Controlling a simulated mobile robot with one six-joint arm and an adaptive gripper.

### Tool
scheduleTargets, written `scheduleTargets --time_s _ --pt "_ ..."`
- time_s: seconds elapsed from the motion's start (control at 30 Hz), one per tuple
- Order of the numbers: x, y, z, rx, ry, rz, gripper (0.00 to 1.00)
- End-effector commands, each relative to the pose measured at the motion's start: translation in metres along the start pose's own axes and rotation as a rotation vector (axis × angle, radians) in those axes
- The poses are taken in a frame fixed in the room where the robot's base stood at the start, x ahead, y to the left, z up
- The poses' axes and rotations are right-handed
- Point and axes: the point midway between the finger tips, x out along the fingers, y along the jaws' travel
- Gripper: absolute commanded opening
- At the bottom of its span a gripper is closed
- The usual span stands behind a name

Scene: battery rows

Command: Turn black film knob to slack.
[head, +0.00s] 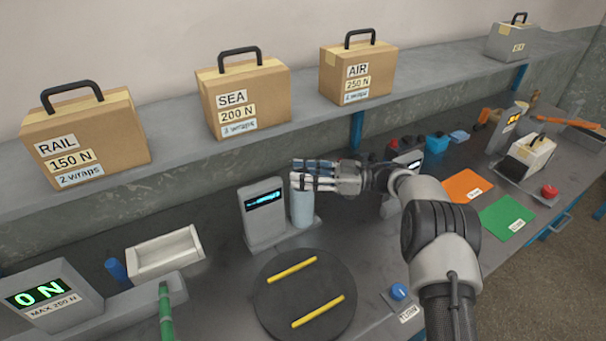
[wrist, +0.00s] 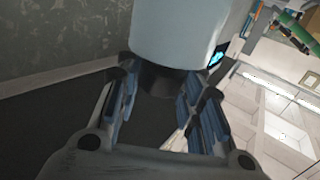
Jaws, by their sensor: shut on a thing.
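The pale blue film roll (head: 302,208) stands upright beside a grey post with a blue display (head: 264,200). My gripper (head: 300,175) reaches in from the right at the top of the roll. In the wrist view my gripper (wrist: 160,90) has a blue-padded finger on each side of the dark knob (wrist: 160,78) at the end of the film roll (wrist: 180,32). The gripper is shut on this black film knob. In the head view the knob is hidden by the fingers. Its turn setting cannot be read.
A black turntable (head: 270,308) with two yellow bars is in front of the roll. A blue knob (head: 398,291) is to its right. A force display (head: 45,300) reads 0 N at left. Boxes marked RAIL (head: 115,135), SEA (head: 270,95) and AIR (head: 380,65) stand on the shelf above.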

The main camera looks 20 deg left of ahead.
Motion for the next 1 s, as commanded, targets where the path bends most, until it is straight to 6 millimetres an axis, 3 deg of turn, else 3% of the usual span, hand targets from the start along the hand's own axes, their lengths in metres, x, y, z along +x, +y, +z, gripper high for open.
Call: scheduleTargets --time_s 0.73,0.77,1.0 --pt "0.0012 -0.0004 -0.0013 -0.001 0.002 -0.06 0.11" --pt "0.0012 -0.0004 -0.0013 -0.001 0.003 -0.06 0.35" --pt "0.001 -0.0002 -0.001 -0.001 0.002 -0.059 0.51"
